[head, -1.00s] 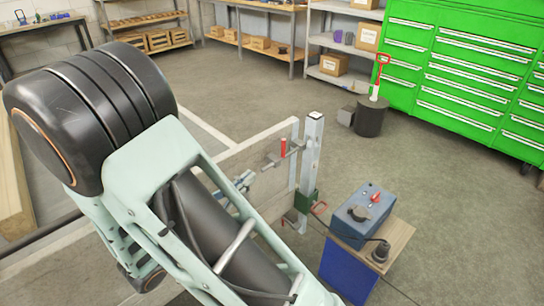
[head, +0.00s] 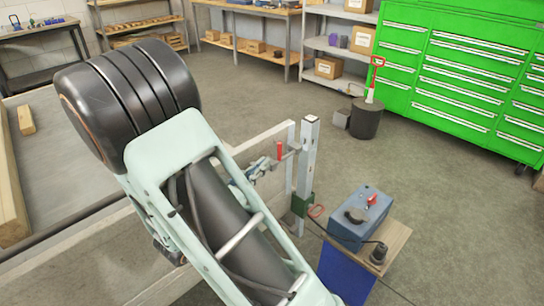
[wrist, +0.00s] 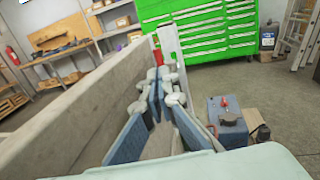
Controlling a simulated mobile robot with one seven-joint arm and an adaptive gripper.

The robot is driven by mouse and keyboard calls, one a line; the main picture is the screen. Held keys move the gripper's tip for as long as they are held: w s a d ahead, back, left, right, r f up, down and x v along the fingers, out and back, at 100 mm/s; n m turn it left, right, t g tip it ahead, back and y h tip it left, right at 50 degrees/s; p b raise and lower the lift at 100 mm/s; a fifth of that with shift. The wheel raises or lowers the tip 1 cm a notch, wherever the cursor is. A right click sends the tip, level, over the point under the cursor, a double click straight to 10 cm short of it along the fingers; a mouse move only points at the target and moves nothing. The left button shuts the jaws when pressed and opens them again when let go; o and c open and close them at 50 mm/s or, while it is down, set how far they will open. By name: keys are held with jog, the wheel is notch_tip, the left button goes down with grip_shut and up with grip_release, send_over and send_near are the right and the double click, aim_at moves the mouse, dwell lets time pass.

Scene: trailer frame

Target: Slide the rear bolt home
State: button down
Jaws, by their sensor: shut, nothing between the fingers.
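The rear bolt (head: 279,151) has a red upright handle and sits near the top of the trailer's end panel, beside the grey upright post (head: 308,160). In the wrist view the red handle (wrist: 158,57) shows just beyond my fingertips, partly hidden by them. My gripper (head: 264,166) is shut and empty, close to the left of the bolt. In the wrist view my gripper (wrist: 161,76) points along the panel's face towards the post. I cannot tell whether the fingertips touch the bolt.
The grey panel (wrist: 75,110) runs close along the left of my gripper. A green bracket with a red loop (head: 316,211) is low on the post. A blue box (head: 360,215) stands on a small wooden-topped stand to the right. Open floor lies beyond.

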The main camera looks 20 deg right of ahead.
aim_at(279, 150)
jog(key=x, duration=0.5)
jog(key=shift+d, duration=0.15)
jog(key=x, duration=0.4)
jog(key=shift+s+d, duration=0.25)
